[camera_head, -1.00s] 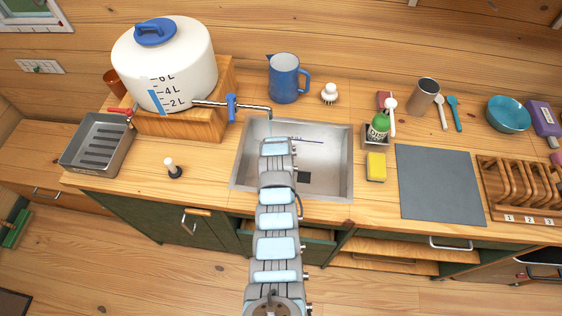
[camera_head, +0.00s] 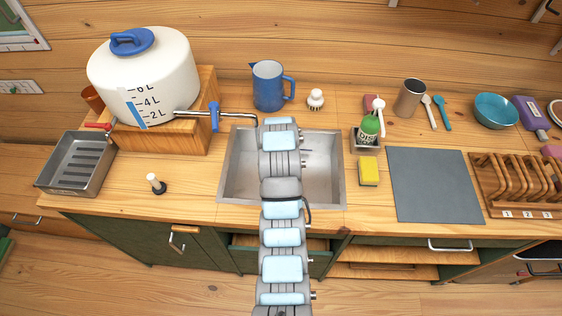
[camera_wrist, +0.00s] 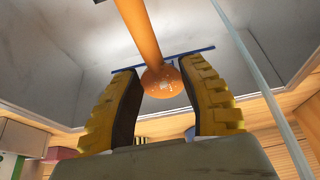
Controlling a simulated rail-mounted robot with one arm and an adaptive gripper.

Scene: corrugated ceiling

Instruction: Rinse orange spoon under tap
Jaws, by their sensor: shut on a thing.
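The orange spoon (camera_wrist: 162,82) shows in the wrist view, its bowl between the two yellow fingers of my gripper (camera_wrist: 160,70) and its handle running up out of the picture. Pale specks show on the bowl. My gripper is shut on the spoon. In the head view my arm reaches over the metal sink (camera_head: 333,190) and hides the gripper and spoon. The tap (camera_head: 238,114), with a blue lever (camera_head: 214,118), ends at the sink's back left. A thin pale streak (camera_wrist: 250,62) runs beside the fingers in the wrist view; I cannot tell whether it is water.
A white water tank (camera_head: 160,75) on a wooden block, a blue jug (camera_head: 268,88) and a brush (camera_head: 315,99) stand behind the sink. A green bottle (camera_head: 368,130) and yellow sponge (camera_head: 369,172) are right of it. The grey mat (camera_head: 435,185) is bare.

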